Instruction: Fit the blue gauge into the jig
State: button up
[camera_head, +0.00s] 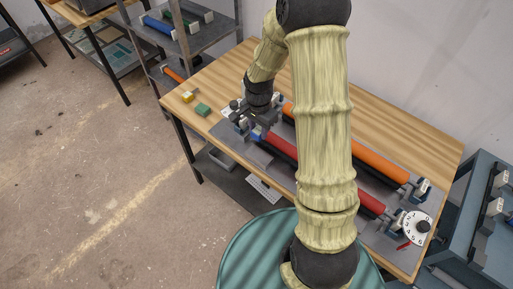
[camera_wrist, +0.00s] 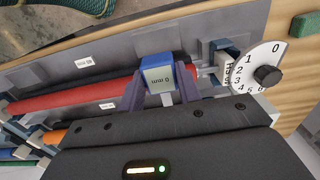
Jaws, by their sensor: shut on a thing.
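The blue gauge (camera_wrist: 157,68), a small block with a white face reading "0 mm", is between the fingers of my gripper (camera_wrist: 160,92) in the wrist view. In the head view the gauge (camera_head: 258,134) shows small and partly covered below my gripper (camera_head: 260,127). The gripper is shut on it, close to one end of the red roller (camera_wrist: 70,94). I cannot tell whether the gauge touches the roller. No separate jig can be made out for certain; the roller frame (camera_head: 262,157) lies under the gripper on the wooden table.
An orange roller (camera_head: 375,159) lies behind the red one. Green (camera_head: 203,110) and yellow (camera_head: 188,97) blocks sit on the table's left. A shelf (camera_head: 197,40) stands behind.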

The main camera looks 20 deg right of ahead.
jog(key=shift+s+d, duration=0.2)
jog(key=shift+s, duration=0.2)
jog(key=shift+s+f, duration=0.15)
jog(key=shift+f, duration=0.15)
jog(key=f, duration=0.1)
jog(key=f+p, duration=0.1)
jog(key=f, duration=0.3)
jog(key=shift+w+f, duration=0.15)
jog(key=shift+w, duration=0.1)
notch_tip(320, 180, down, 3)
jog(key=shift+a+f+p, duration=0.1)
jog(key=shift+p, duration=0.55)
jog(key=shift+f, duration=0.45)
